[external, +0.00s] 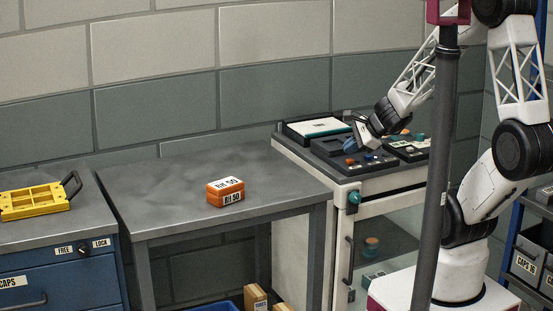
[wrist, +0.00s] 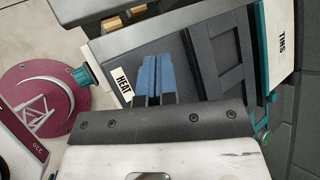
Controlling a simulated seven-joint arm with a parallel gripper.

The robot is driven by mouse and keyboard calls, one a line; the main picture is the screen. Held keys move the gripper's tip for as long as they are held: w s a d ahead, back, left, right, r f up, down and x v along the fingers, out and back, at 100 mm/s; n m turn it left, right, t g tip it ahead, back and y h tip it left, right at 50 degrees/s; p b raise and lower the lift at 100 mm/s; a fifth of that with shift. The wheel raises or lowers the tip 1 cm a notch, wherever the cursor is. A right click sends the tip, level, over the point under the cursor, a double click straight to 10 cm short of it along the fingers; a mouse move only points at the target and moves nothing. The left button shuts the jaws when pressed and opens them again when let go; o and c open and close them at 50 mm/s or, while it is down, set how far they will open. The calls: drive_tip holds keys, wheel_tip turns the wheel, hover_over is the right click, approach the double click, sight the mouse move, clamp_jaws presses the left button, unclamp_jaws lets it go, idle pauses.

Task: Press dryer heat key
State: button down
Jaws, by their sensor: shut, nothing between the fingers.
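The dryer is a pale cabinet (external: 312,172) at the right in the external view, with dark control panels on top. The wrist view shows a white HEAT label (wrist: 124,83) at the edge of a dark panel (wrist: 208,62). My gripper (external: 351,147) is low over the panel, tilted down. In the wrist view its blue fingers (wrist: 150,75) are together and empty, right beside the HEAT label. The heat key itself cannot be made out there; the fingers may cover it. I cannot tell whether the fingertips touch the panel.
Small coloured knobs, one orange-red (external: 349,162), sit on the panel near my gripper. A teal knob (external: 354,198) sticks out at the cabinet's front corner. An orange box (external: 225,191) stands on the grey table, otherwise clear. A dark pole (external: 435,190) stands in front.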

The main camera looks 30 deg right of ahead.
sight(344, 148)
drive_tip(key=shift+f, duration=0.95)
idle(1.3)
drive_tip(key=shift+r, duration=0.85)
drive_tip(key=shift+r, duration=0.2)
wheel_tip(344, 148, up, 6)
drive_tip(key=shift+f, duration=0.1)
idle(0.8)
